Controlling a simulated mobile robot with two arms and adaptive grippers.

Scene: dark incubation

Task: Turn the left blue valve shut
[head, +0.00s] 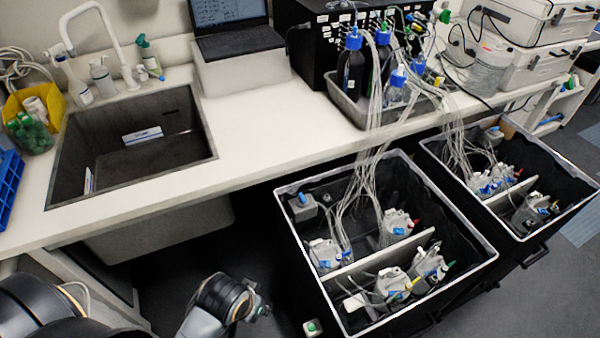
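A small blue valve (302,198) sits on a grey block (303,211) in the back left corner of the left black bin (283,224). It is too small to tell how its handle is turned. A similar blue-topped grey block (491,134) stands in the back of the right black bin (572,160). Parts of my arm show at the bottom left, well short of the left bin's valve. Neither of my grippers can be made out.
Bundles of clear tubes (366,180) run from the bottles on the counter (250,110) down into both bins. Several small containers with coloured caps stand in the bins. A dark sink (75,165) is at the left. A small green-topped box (313,328) is beside the left bin.

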